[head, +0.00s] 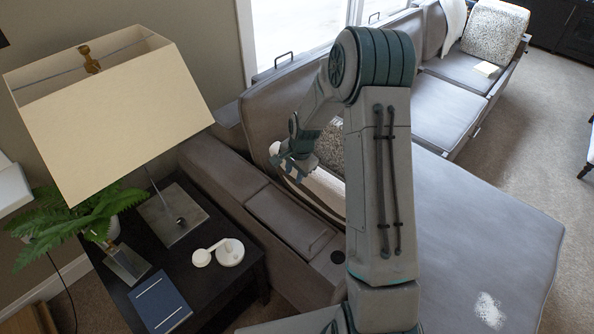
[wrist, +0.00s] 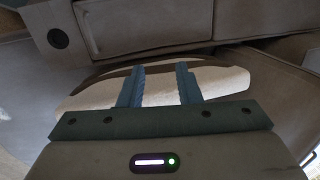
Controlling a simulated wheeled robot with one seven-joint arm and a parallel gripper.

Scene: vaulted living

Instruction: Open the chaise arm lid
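The chaise arm lid (head: 287,218) is a grey padded panel set in the top of the sofa arm, and it looks shut and flush. A thin bar handle (head: 319,243) sits near its front end, beside a dark round cup holder (head: 338,257). In the wrist view the lid (wrist: 140,18) is at the top, beyond the fingers, with the cup holder (wrist: 58,38) to its left. My gripper (head: 290,165) hangs above the chaise seat, beside the arm and apart from the lid. Its two fingers (wrist: 160,72) are spread with nothing between them.
A pale cushion (head: 318,188) lies below my gripper. A black side table (head: 215,262) left of the arm holds a lamp (head: 110,110), a plant (head: 70,225), a white object (head: 230,252) and a blue book (head: 160,303). The chaise seat (head: 480,220) is mostly clear.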

